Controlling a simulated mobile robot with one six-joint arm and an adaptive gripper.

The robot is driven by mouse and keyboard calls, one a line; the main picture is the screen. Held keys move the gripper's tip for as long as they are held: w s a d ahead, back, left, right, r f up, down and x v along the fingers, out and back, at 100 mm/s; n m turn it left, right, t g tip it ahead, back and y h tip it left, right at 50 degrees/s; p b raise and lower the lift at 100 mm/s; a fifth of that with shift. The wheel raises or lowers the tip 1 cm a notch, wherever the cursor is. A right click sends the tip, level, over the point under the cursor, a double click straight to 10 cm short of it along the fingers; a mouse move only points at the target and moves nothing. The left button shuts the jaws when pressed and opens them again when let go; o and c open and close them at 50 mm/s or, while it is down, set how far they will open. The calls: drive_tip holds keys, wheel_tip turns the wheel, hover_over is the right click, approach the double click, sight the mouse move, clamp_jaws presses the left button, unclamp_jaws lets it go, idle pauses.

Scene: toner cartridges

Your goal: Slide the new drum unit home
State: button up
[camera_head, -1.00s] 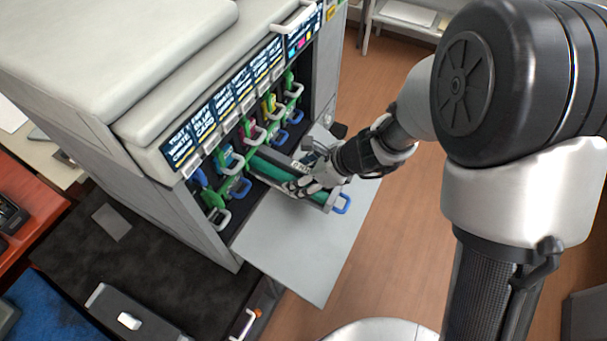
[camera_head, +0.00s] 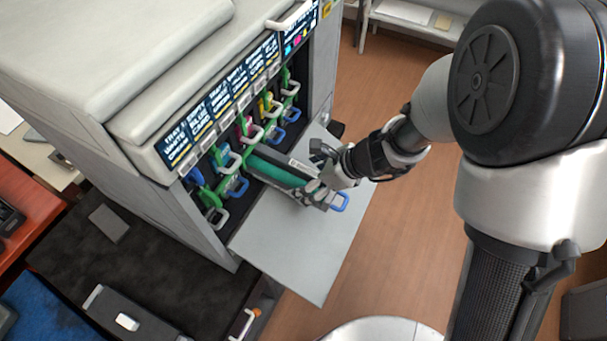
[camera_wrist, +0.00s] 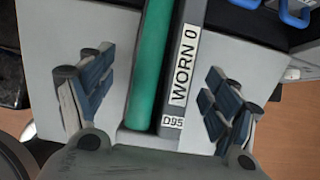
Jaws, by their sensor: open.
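A long drum unit with a green roller (camera_head: 275,172) sticks out of the printer's open front over the lowered flap. My gripper (camera_head: 318,190) is over the outer part of the unit. In the wrist view its open fingers (camera_wrist: 155,98) are on either side of the unit, with gaps to it. The unit's inner end is hidden in the printer.
The grey flap (camera_head: 290,245) lies open below the unit. The printer (camera_head: 150,115) holds several coloured units with green levers and blue or white handles beside the bay. Wooden floor (camera_head: 385,255) is clear at right.

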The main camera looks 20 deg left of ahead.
drive_tip(key=shift+d, duration=0.85)
drive_tip(key=shift+r, duration=0.1)
drive_tip(key=p+v, duration=0.2)
drive_tip(key=v, duration=0.1)
drive_tip(key=shift+a+r, duration=0.2)
drive_tip(key=shift+a+p+v, duration=0.2)
drive_tip(key=shift+p+v, duration=1.8)
drive_tip(key=shift+v, duration=0.45)
drive_tip(key=shift+r, duration=0.1)
